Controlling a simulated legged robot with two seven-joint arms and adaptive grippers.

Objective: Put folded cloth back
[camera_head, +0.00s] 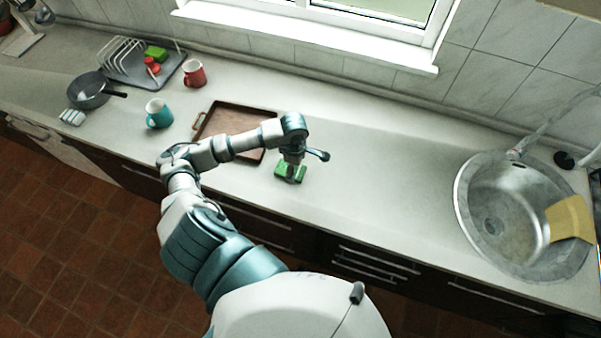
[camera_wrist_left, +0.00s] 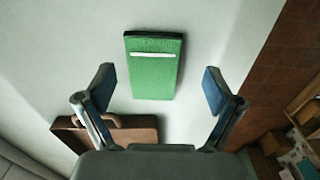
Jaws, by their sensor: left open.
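A green folded cloth (camera_head: 283,174) with a white stripe lies flat on the light countertop, near its front edge. In the left wrist view the green cloth (camera_wrist_left: 153,75) lies ahead of the fingers, centred between them. My left gripper (camera_head: 293,171) is over the cloth, pointing down, and partly covers it in the head view. Its fingers (camera_wrist_left: 158,82) are open and spread wider than the cloth, with nothing between them that I can see gripped. My right gripper is not in view.
A brown wooden tray (camera_head: 222,118) lies behind my left forearm. A teal mug (camera_head: 159,114), red mug (camera_head: 194,74), pan (camera_head: 90,91) and dish rack (camera_head: 140,63) stand at the left. A yellow cloth (camera_head: 570,219) hangs over the sink (camera_head: 480,255) rim. Counter between cloth and sink is clear.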

